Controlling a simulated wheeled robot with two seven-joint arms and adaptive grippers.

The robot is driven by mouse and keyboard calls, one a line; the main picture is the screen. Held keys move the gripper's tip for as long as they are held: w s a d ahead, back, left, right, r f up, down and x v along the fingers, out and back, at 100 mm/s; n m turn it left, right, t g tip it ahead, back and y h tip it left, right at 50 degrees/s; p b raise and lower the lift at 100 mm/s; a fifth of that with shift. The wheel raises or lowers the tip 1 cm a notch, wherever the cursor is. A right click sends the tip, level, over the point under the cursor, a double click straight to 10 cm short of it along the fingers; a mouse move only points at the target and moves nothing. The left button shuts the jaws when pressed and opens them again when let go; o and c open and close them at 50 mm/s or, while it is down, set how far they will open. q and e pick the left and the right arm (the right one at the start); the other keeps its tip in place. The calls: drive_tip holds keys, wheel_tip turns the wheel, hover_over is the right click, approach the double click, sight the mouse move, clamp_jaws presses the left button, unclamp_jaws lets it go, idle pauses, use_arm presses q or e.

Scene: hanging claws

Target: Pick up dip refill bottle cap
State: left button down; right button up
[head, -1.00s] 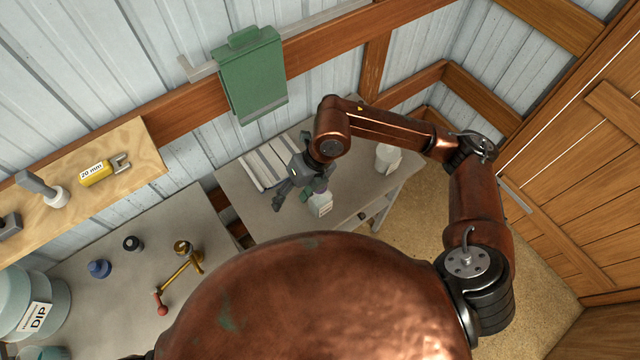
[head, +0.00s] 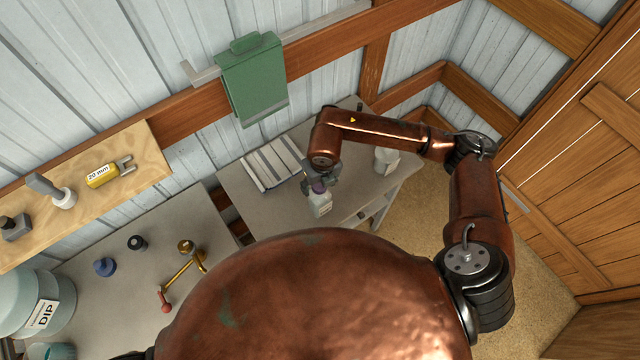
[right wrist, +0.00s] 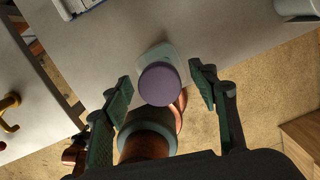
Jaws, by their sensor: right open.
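The dip refill bottle (head: 320,205) is small and whitish with a label, and it stands on the right-hand table near its front edge. Its purple cap (right wrist: 160,84) shows from above in the right wrist view, on top of the pale bottle. The cap also shows in the head view (head: 318,187), partly covered by the gripper. My right gripper (right wrist: 160,84) is open, with one green-padded finger on each side of the cap and a visible gap on both sides. The left gripper is not in view.
The left table holds a brass tool (head: 190,268), a blue cap (head: 105,267) and a large DIP container (head: 48,305). A green dustpan-like item (head: 252,80) hangs above.

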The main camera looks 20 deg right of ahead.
drive_tip(key=shift+c, duration=0.7)
drive_tip(key=c, duration=0.8)
drive_tip(key=shift+o, duration=0.2)
